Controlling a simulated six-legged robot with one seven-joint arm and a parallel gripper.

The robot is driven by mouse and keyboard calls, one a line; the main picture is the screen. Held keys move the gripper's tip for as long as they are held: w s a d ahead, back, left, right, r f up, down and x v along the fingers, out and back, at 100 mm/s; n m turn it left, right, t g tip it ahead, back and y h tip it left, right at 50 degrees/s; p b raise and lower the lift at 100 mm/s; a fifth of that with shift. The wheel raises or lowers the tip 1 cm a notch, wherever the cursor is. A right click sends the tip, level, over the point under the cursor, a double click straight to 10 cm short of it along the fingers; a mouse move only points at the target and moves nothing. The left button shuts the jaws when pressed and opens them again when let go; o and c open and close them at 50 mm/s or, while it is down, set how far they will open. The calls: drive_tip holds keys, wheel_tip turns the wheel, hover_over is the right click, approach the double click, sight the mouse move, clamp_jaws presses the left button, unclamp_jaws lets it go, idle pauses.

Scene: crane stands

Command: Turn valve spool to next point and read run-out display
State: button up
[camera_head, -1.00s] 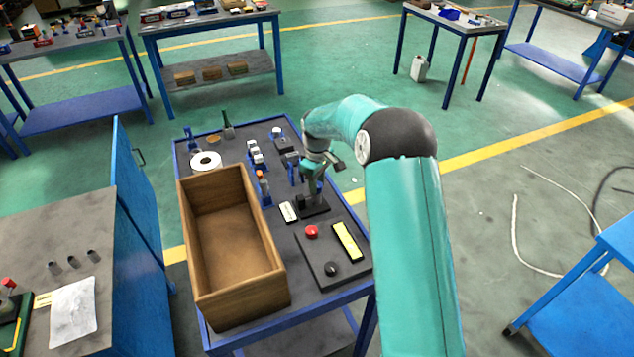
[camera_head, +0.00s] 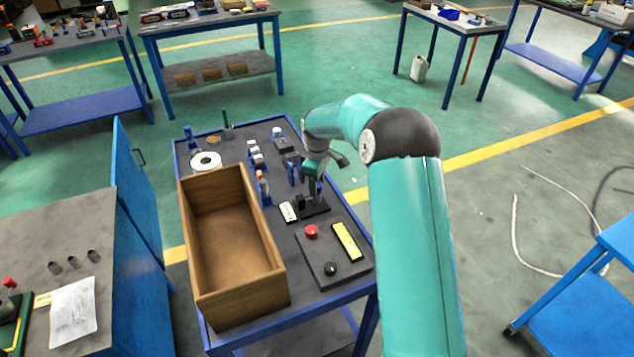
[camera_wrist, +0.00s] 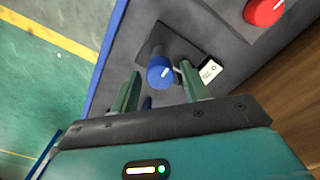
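In the wrist view, a blue round knob with a white mark on top (camera_wrist: 160,72), seemingly the valve spool's end, stands upright on a dark base plate (camera_wrist: 152,42). My gripper (camera_wrist: 161,71) is open, with one green finger on each side of the knob and a visible gap to each. A small white display with dark characters (camera_wrist: 210,71) lies beside the base; its reading is too small to tell. In the head view my gripper (camera_head: 315,190) points down over the dark stand (camera_head: 316,209), and its fingers mostly hide the spool. The white display (camera_head: 288,212) is left of it.
A control box (camera_head: 318,262) with a red button (camera_head: 312,231), black knob and yellow strip is at the bench's front right. An open, empty wooden crate (camera_head: 273,268) stands to the left. Small fixtures and a white ring (camera_head: 195,163) sit farther back.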

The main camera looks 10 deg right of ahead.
drive_tip(key=shift+o, duration=0.2)
wheel_tip(320, 180, up, 14)
drive_tip(key=shift+f, duration=0.15)
idle(0.4)
idle(0.3)
drive_tip(key=s+a+r+m+t, duration=0.15)
drive_tip(key=s+r+m, duration=0.35)
drive_tip(key=s+r, duration=1)
drive_tip(key=s+f+m+t, duration=0.2)
drive_tip(key=s+m, duration=0.1)
drive_tip(key=s, duration=0.8)
drive_tip(key=s+d+f+m+t, duration=0.1)
drive_tip(key=s+f+m+t, duration=0.1)
drive_tip(key=s, duration=1)
drive_tip(key=shift+s+d+m, duration=0.15)
drive_tip(key=shift+s+m, duration=0.05)
drive_tip(key=shift+m, duration=0.4)
drive_tip(key=shift+f, duration=0.1)
